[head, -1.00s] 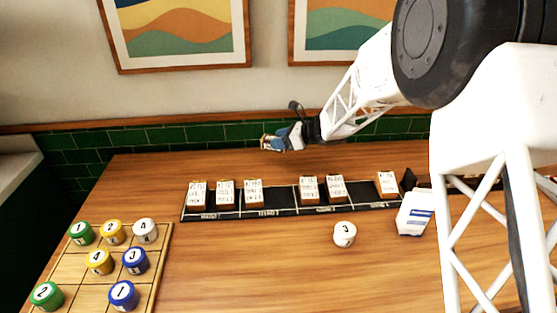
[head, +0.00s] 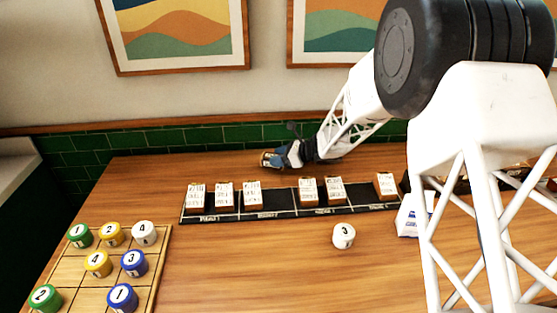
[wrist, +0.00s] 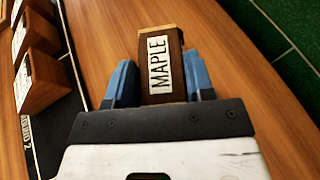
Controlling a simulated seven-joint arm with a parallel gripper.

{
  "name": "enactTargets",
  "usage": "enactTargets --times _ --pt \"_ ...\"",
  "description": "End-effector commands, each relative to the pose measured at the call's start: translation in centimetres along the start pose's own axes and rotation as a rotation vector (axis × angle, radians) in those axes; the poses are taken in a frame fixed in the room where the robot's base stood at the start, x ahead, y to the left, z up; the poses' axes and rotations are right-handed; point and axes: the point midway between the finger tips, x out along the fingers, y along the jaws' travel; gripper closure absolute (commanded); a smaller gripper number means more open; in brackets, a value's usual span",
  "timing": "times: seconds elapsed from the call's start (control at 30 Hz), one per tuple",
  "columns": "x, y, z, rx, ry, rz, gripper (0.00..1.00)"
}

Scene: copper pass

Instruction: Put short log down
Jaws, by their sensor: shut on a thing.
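The short log is a small brown wooden block (wrist: 176,40) with a white label reading MAPLE. In the wrist view it sits between the two blue fingers of my gripper (wrist: 160,85), which is shut on it. In the head view my gripper (head: 272,159) is behind the black labelled strip (head: 275,206), near the back of the wooden table. The block is small there and mostly hidden by the fingers. I cannot tell whether its underside touches the table.
Several labelled blocks (head: 224,196) stand along the strip, with bare gaps between some. A white token marked 3 (head: 344,235) and a white and blue box (head: 408,218) are in front. A wooden grid board (head: 70,268) with coloured tokens is at left. Green tiles (head: 220,137) line the back.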

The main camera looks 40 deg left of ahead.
Motion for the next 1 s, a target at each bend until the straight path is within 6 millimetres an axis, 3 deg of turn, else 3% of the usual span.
enactTargets --times 0.57,0.6,0.77,1.0 --pt "0.5 -0.02 -1.18 0.0 -0.001 -0.001 0.77" --pt "0.52 -0.02 -1.23 0.0 -0.001 -0.001 0.5" --pt "0.51 -0.01 -1.21 0.0 -0.001 -0.001 0.26" --pt "0.5 -0.01 -1.21 0.0 -0.001 -0.001 0.26"
